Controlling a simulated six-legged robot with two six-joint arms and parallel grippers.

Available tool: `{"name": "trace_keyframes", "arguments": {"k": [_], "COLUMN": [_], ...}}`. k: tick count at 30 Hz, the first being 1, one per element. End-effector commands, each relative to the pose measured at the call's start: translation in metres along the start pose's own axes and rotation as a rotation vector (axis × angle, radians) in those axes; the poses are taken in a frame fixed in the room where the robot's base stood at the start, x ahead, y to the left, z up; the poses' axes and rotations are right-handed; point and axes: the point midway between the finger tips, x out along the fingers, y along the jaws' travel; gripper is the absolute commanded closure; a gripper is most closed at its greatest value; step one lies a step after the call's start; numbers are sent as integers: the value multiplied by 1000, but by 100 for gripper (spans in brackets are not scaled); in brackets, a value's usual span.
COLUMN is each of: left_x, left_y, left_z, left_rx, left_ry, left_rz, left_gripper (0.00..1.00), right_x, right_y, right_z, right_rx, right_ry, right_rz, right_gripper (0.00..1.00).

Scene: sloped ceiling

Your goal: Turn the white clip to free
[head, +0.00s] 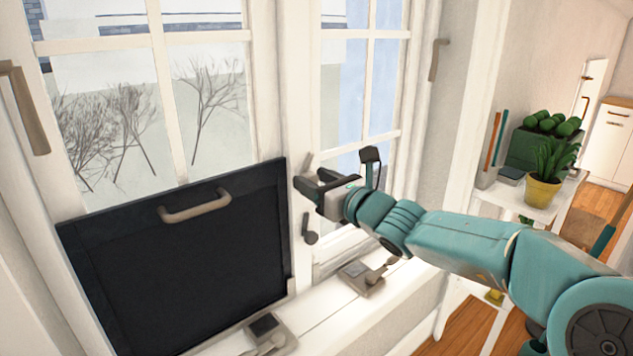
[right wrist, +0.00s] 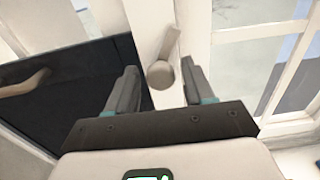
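The white clip (right wrist: 160,74) is a pale round knob with a short lever on the window post. In the right wrist view its lever points up and slightly right. In the head view a pale lever (head: 308,162) shows just above my right gripper; the rest is hidden behind the gripper. My right gripper (head: 308,181) is open at the post, a finger on either side of the clip in the right wrist view. I cannot tell whether either finger touches it. My left gripper is not in view.
A dark panel (head: 180,270) with a pale handle (head: 195,206) stands against the left window, beside the post. A dark grey clip (head: 310,229) sits lower on the post. Grey fittings (head: 268,332) (head: 364,276) are on the sill. A shelf with a potted plant (head: 543,190) stands right.

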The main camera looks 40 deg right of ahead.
Motion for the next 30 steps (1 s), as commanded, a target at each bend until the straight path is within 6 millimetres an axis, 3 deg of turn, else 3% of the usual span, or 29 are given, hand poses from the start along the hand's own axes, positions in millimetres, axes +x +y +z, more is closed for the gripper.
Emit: {"name": "trace_keyframes", "arguments": {"k": [1, 4, 14, 30], "left_x": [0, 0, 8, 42], "left_y": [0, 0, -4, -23], "left_z": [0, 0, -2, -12], "left_rx": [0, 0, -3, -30], "left_ry": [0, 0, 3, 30], "left_rz": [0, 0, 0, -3], "left_gripper": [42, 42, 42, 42], "right_x": [0, 0, 0, 0], "right_y": [0, 0, 0, 1], "right_z": [0, 0, -2, -4], "right_rx": [0, 0, -43, -391], "right_ry": [0, 0, -1, 0], "right_rz": [0, 0, -1, 0], "right_gripper": [66, 97, 97, 97]}}
